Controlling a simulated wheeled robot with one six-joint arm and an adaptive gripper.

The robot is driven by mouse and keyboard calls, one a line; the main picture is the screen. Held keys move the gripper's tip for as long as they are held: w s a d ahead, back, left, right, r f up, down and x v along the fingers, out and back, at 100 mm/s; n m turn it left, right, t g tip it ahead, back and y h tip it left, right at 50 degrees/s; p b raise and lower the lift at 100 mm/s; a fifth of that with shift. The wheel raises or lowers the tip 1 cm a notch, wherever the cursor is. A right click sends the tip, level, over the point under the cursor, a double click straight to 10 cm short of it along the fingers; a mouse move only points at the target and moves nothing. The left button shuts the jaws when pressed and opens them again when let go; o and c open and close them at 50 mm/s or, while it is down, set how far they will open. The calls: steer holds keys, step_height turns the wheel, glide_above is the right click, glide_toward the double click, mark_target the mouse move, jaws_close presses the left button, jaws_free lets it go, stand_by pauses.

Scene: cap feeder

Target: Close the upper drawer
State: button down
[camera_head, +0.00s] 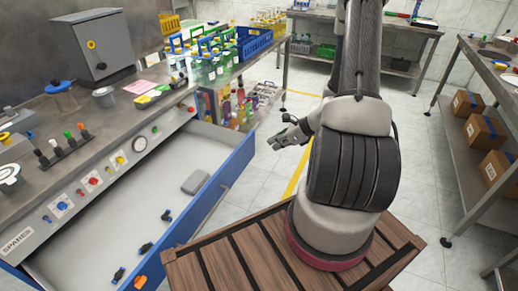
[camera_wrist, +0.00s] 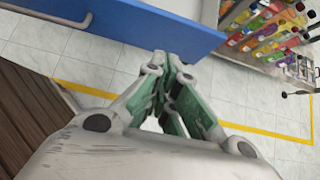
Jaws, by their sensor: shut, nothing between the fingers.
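The upper drawer (camera_head: 120,210) stands pulled well out from under the counter in the head view. Its blue front (camera_head: 205,205) faces my base, and a grey box and several small dark parts lie inside. In the wrist view the drawer's blue front (camera_wrist: 150,32) crosses the top of the picture. My gripper (camera_head: 272,142) is shut and empty, to the right of the drawer's far end in the head view. Its green fingers also show in the wrist view (camera_wrist: 170,58), with the tips by the lower edge of the blue front. I cannot tell whether they touch it.
The counter (camera_head: 100,115) above holds a grey box (camera_head: 95,45), bottles and a blue crate (camera_head: 250,42). Coloured bottles (camera_head: 230,108) stand on a shelf beyond the drawer. A shelf with cardboard boxes (camera_head: 483,132) is at right. Floor beyond my gripper is clear.

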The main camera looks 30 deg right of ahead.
glide_toward(241, 153)
step_height(241, 153, down, 4)
steer(key=w, duration=0.2)
steer(key=shift+w+a+r, duration=0.1)
steer(key=shift+w+a, duration=0.1)
steer(key=shift+a, duration=0.2)
steer(key=shift+w+a+r, duration=0.1)
steer(key=shift+w+a, duration=0.1)
steer(key=shift+a, duration=0.2)
steer(key=shift+w+a, duration=0.1)
